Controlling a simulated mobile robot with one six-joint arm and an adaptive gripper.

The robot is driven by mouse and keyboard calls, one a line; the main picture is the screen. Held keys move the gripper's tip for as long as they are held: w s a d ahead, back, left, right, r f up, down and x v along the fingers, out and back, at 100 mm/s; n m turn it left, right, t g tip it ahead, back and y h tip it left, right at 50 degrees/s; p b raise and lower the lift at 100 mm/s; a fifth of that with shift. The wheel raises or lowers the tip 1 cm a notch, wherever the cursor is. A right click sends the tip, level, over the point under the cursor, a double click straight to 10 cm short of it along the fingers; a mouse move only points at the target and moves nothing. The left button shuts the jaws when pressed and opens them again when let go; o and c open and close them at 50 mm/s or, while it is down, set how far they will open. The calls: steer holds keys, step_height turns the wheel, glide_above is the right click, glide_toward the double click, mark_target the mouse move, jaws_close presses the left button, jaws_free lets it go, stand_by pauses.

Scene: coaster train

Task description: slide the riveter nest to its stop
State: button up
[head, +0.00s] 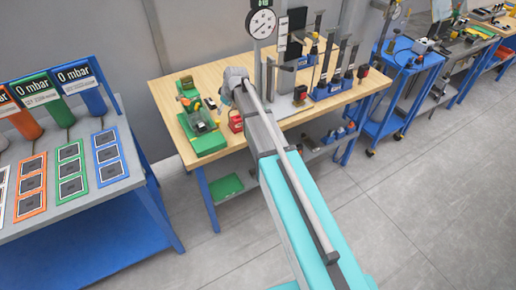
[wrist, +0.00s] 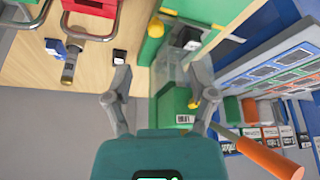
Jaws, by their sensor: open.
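A green bench device (head: 200,122), which looks like the riveter, stands at the left end of the wooden table; it has a clear part and an orange lever. In the wrist view its green body (wrist: 174,108) with a barcode label lies between and below my fingers. My gripper (wrist: 161,72) is open with nothing held, its fingers spread over the device. I cannot tell whether they touch it. A yellow post (wrist: 153,38), a black part (wrist: 187,38) and the orange lever (wrist: 268,155) also show. I cannot clearly pick out the nest. In the head view my arm hides the fingers.
A red-handled item (head: 236,122) stands close right of the device. A press with a dial gauge (head: 262,24) and several blue-based tools (head: 330,90) fill the table's right side. A grey-topped bench (head: 40,225) with coloured panels is at left. Floor is clear at lower right.

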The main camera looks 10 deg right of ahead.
steer(key=s+d+f+m+g+h+b, duration=0.1)
steer(key=s+d+m, duration=0.2)
steer(key=s, duration=0.9)
steer(key=s+d+f+m+g+h+b, duration=0.1)
steer(key=s+d+f+m, duration=0.1)
steer(key=s, duration=0.9)
steer(key=shift+s+d+m+g, duration=0.4)
steer(key=shift+d+m, duration=0.2)
steer(key=shift+d, duration=0.7)
steer(key=shift+m+g+h, duration=0.3)
steer(key=shift+m+h, duration=0.1)
steer(key=shift+m, duration=0.3)
steer(key=s, duration=0.1)
steer(key=s+d, duration=0.1)
steer(key=s, duration=0.1)
steer(key=s+b, duration=0.1)
steer(key=s, duration=0.1)
steer(key=shift+s+d+f, duration=0.1)
steer(key=shift+d+f, duration=0.15)
steer(key=shift+f, duration=0.1)
